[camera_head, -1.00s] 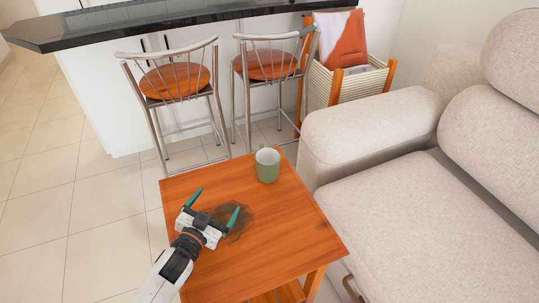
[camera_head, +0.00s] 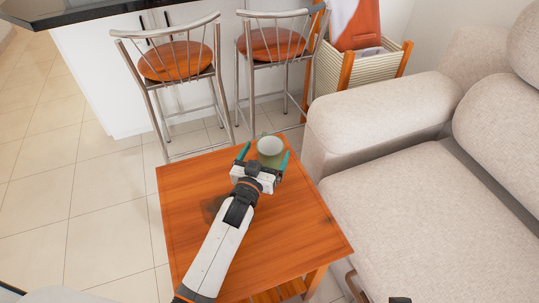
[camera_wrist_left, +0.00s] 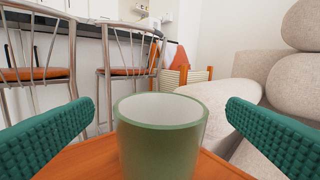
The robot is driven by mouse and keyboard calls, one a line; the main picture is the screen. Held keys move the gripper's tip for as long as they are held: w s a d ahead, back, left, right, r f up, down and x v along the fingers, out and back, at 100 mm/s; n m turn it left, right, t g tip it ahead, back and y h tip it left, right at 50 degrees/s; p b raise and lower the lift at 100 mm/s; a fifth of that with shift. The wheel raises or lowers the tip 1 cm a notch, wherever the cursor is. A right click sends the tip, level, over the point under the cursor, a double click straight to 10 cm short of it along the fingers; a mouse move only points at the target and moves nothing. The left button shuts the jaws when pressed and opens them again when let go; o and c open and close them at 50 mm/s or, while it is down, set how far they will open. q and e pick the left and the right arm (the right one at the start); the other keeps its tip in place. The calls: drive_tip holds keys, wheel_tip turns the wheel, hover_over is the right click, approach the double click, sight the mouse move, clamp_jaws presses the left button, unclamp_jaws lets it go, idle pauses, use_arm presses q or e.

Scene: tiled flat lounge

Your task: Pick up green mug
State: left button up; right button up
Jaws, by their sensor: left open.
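The green mug (camera_head: 270,146) stands upright on the wooden table (camera_head: 290,225), near its far edge. Its inside is pale. My left gripper (camera_head: 264,157) is open, with its teal fingers on either side of the mug. In the left wrist view the mug (camera_wrist_left: 160,140) is centred between the two fingertips, with a visible gap on each side. The mug's lower part is hidden behind the gripper in the head view.
A beige sofa (camera_head: 400,200) stands close along the table's right side. Two metal stools (camera_head: 175,60) with wooden seats stand beyond the table. A basket (camera_head: 375,68) is at the back right.

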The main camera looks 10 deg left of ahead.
sight(275, 137)
use_arm(q)
drive_tip(key=w, duration=0.3)
drive_tip(key=w+b, duration=0.1)
drive_tip(key=shift+w+d+f, duration=0.15)
drive_tip(key=shift+w+d, duration=0.15)
drive_tip(key=shift+d, duration=0.05)
drive_tip(key=c, duration=1.2)
drive_tip(key=shift+c, duration=0.2)
